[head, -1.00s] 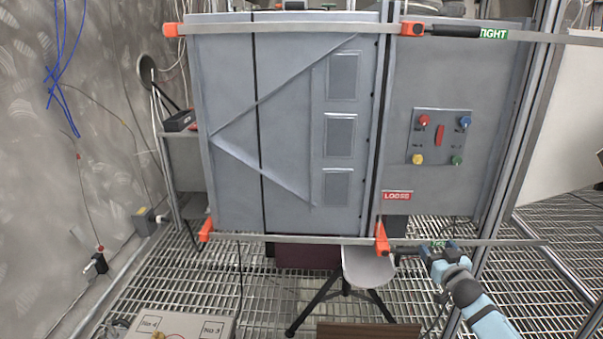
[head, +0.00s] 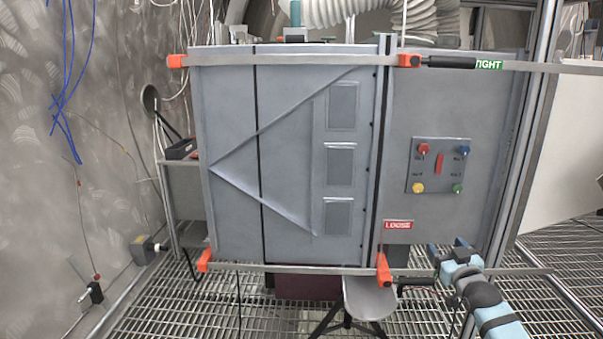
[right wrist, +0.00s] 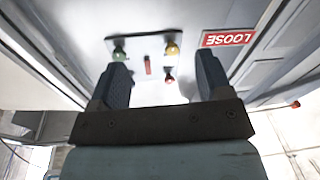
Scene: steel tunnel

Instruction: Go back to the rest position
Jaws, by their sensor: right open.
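My right gripper (head: 447,246) is in front of the lower part of the grey panel (head: 455,105), at the lower right of the head view. Its fingers point up and are apart with nothing between them. The right wrist view shows the same open gripper (right wrist: 163,82), with the button plate (right wrist: 145,47) beyond the fingers. The lower bar clamp (head: 383,268) is left of the gripper, near a red LOOSE label (head: 398,225). The upper bar clamp (head: 409,61) is beside a green TIGHT label (head: 488,65). My left gripper is not in view.
A grey cabinet door (head: 290,180) fills the middle. A metal upright (head: 527,130) stands right of the panel. A stool (head: 369,297) stands below the lower clamp on the grating floor (head: 190,305). Blue cables (head: 68,90) hang at the left wall.

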